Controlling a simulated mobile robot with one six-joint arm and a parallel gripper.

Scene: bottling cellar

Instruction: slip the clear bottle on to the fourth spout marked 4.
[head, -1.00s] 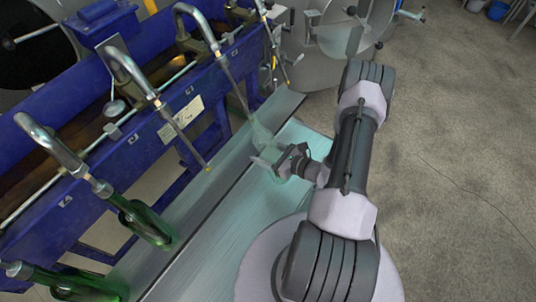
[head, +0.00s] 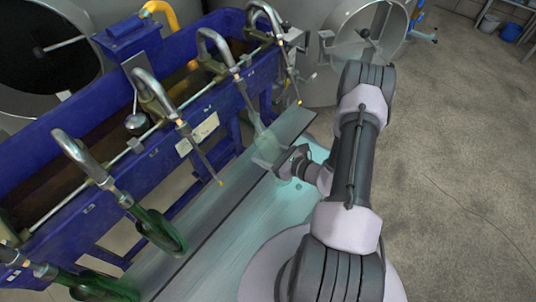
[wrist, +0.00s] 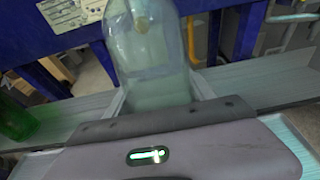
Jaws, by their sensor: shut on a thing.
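The clear bottle (head: 266,146) is pale and see-through, nearly upright, below the fourth spout (head: 237,68) counted from the near left. My gripper (head: 280,162) is shut on its body from the right. The spout's thin tube runs down to the bottle's neck; the head view does not clearly show whether it is inside or behind the glass. In the wrist view the clear bottle (wrist: 150,50) stands between my jaws (wrist: 160,98), its mouth above the frame. A yellowish tip (wrist: 142,24) shows through the glass. No number 4 is readable.
Green bottles (head: 160,232) hang at the two nearest spouts on the left. The third spout's tip (head: 220,183) is bare, as is that of the far spout (head: 299,102). A blue trough (head: 150,150) stands behind. A grey ledge (head: 225,185) runs below; open floor lies right.

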